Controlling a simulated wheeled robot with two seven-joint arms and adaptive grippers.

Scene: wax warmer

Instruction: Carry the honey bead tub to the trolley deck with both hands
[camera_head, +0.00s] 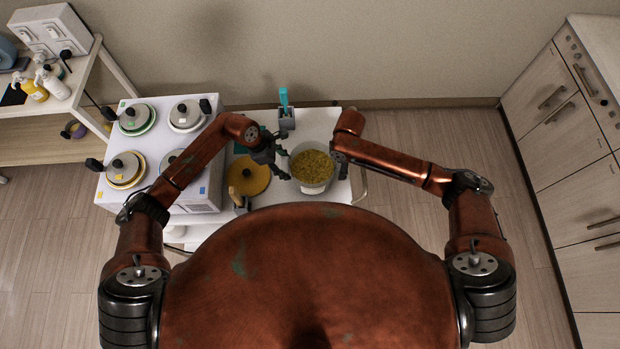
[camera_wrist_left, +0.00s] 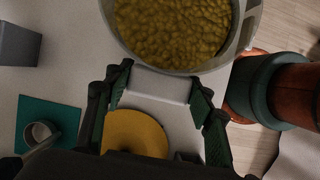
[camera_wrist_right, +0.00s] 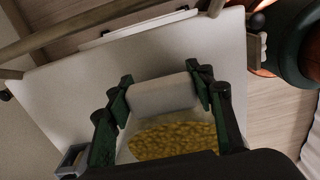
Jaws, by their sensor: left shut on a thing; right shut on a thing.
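The honey bead tub (camera_head: 312,185), a pale round tub filled with golden beads, is over the right part of the white trolley deck (camera_head: 325,122). I cannot tell whether its base touches the deck. My left gripper (camera_head: 281,170) is on its left side; the left wrist view shows those fingers (camera_wrist_left: 160,86) shut on the tub's pale grip (camera_wrist_left: 160,83). My right gripper (camera_head: 340,162) is on the opposite side; the right wrist view shows its fingers (camera_wrist_right: 162,84) shut on the other pale grip (camera_wrist_right: 162,95). The tub looks about level.
An orange-yellow disc (camera_head: 250,180) and a teal mat (camera_wrist_left: 33,112) with a small cup lie left of the tub. A grey holder (camera_head: 287,122) with a teal tool stands behind. A white unit (camera_head: 150,180) with several lidded pots is left. Drawers line the right wall.

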